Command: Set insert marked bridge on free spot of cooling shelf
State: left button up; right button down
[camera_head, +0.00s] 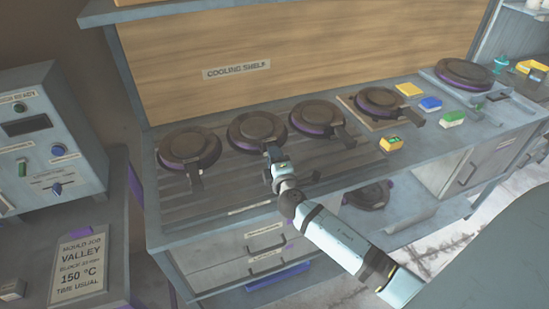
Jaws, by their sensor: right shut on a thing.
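The cooling shelf (222,203) is a slatted dark surface under the sign "COOLING SHELF". Three round dark inserts with purple edges are on or over it: a left insert (188,145), a middle insert (254,130) and a right insert (315,116). My right gripper (273,154) is at the front of the middle insert, shut on its handle. I cannot tell whether this insert rests on the slats or is slightly raised. No bridge mark is legible on any insert. My left gripper is out of view.
Another insert (381,101) sits on a wooden board to the right. Several yellow, blue and green blocks lie around it, one yellow block (390,143) near the shelf. A control box (45,135) stands at left. The shelf's front strip is bare.

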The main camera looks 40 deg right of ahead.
jog(key=shift+f, duration=0.1)
jog(key=c, duration=0.8)
grip_release()
jog(key=shift+s, duration=0.15)
jog(key=b+v, duration=0.2)
jog(key=v, duration=0.8)
jog(key=shift+s+a, duration=0.2)
jog(key=shift+s, duration=0.1)
jog(key=shift+s+a, duration=0.1)
jog(key=shift+s, duration=0.4)
